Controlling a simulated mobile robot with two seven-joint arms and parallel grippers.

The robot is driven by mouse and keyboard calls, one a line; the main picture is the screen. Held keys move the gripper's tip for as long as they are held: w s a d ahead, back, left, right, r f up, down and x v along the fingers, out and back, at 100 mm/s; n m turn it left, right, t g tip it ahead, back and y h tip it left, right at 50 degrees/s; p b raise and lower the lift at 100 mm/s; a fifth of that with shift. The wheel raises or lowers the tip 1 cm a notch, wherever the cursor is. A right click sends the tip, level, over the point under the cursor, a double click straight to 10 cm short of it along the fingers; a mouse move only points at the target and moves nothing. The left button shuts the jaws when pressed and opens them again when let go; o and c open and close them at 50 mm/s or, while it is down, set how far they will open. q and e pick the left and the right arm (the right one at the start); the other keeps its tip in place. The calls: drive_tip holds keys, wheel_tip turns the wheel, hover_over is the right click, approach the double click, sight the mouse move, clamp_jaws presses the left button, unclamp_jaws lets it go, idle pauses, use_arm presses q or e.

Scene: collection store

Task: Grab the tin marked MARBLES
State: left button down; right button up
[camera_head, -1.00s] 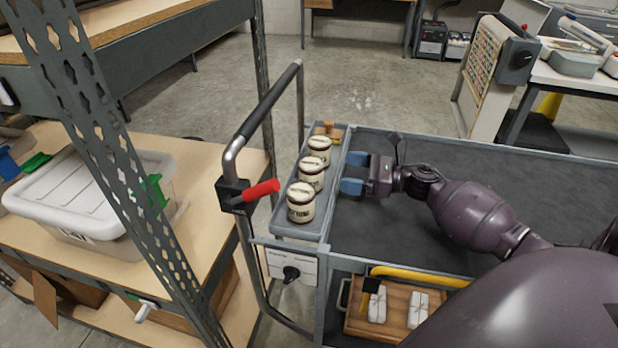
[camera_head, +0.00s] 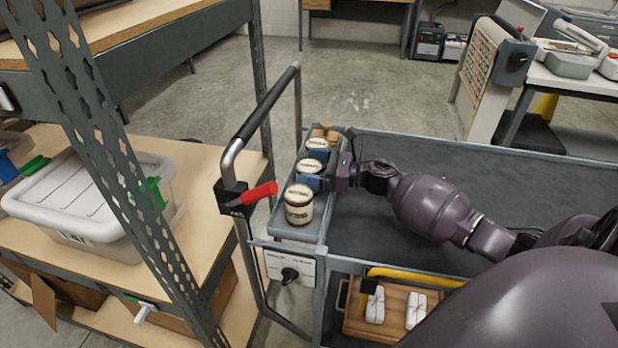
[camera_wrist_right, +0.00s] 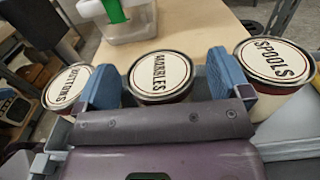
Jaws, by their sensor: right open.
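Three cream tins with dark-rimmed, lettered lids stand in a row in the narrow grey tray (camera_head: 283,232) at the cart's handle end. The wrist view reads MARBLES on the middle tin (camera_wrist_right: 161,74), which also shows in the head view (camera_head: 309,166). The BUTTONS tin (camera_wrist_right: 68,88) is on its left and the SPOOLS tin (camera_wrist_right: 273,62) on its right. My right gripper (camera_wrist_right: 166,82) is open, with one blue finger on each side of the MARBLES tin. A gap shows beside the tin; contact cannot be told. My left gripper is out of view.
The cart's black push handle (camera_head: 268,103) with a red grip (camera_head: 260,193) rises beside the tins. A shelf with a lidded bin (camera_head: 85,200) stands to the left. The cart's dark top (camera_head: 430,155) is mostly clear beyond my arm.

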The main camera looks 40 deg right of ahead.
drive_tip(key=c, duration=1.2)
drive_tip(key=shift+r, duration=0.1)
